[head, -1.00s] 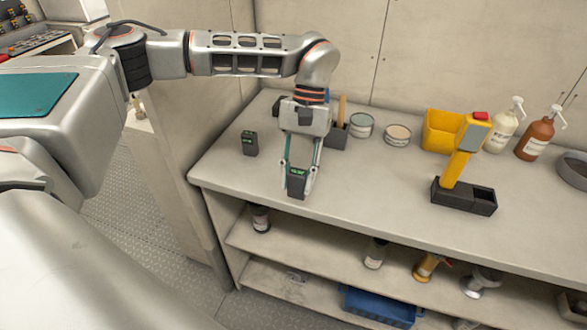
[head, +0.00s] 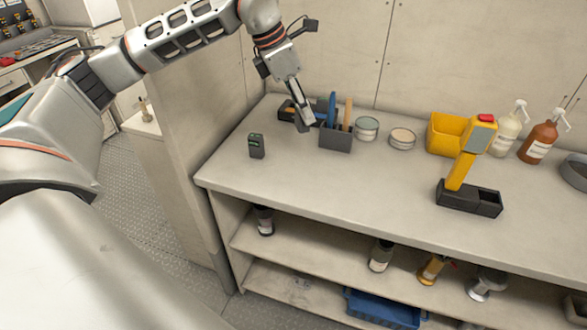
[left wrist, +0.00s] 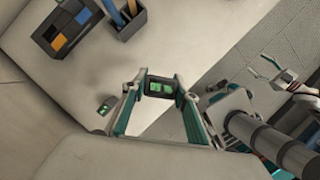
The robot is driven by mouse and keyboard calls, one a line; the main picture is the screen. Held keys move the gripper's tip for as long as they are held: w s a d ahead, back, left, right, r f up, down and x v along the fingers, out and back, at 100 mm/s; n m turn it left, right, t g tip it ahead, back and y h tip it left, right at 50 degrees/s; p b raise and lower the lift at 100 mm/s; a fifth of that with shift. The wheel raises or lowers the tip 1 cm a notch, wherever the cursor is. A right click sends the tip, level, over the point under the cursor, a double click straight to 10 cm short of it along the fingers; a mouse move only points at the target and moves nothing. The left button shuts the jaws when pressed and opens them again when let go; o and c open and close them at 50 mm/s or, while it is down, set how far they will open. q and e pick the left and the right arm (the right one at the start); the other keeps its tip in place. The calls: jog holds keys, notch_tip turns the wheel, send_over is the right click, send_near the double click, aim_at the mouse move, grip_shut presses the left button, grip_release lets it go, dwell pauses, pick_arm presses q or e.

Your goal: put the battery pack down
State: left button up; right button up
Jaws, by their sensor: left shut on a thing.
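My left gripper (head: 305,119) is shut on a small dark battery pack. In the left wrist view the battery pack (left wrist: 160,88) sits between the two fingertips, with a lit green display facing the camera. In the head view the gripper is tilted, above the back left of the counter, in front of a dark tray and left of a tool holder; the fingers mostly hide the pack there. I cannot tell whether it touches anything beneath. A second dark pack (head: 257,146) stands on the counter at the left; it also shows in the left wrist view (left wrist: 106,108).
The counter (head: 300,172) is clear at the front left. The dark tray (head: 287,112) and tool holder (head: 336,139) stand close to the gripper. Two tins (head: 367,128), a yellow bin (head: 442,133), a yellow tool in a black base (head: 470,199) and bottles (head: 540,140) stand further right.

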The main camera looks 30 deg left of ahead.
pick_arm(q)
notch_tip(320, 180, up, 3)
jog(key=w+a+n+t+y, duration=0.1)
jog(key=w+a+n+y, duration=0.15)
jog(key=n, duration=0.25)
jog(key=shift+n, duration=0.7)
jog(key=shift+s+a+f+b, duration=0.15)
jog(key=shift+a+f+b, duration=0.05)
jog(key=shift+f, duration=3)
jog(key=shift+s+a+f+b, duration=0.1)
jog(key=shift+a+f+b, duration=0.15)
jog(key=shift+f, duration=2.95)
jog(key=shift+s+a+f+b, duration=0.15)
jog(key=shift+f+b, duration=0.05)
jog(key=shift+f, duration=3)
jog(key=o, duration=0.8)
jog(key=shift+f, duration=0.1)
jog(key=shift+c, duration=0.2)
jog(key=o, duration=0.4)
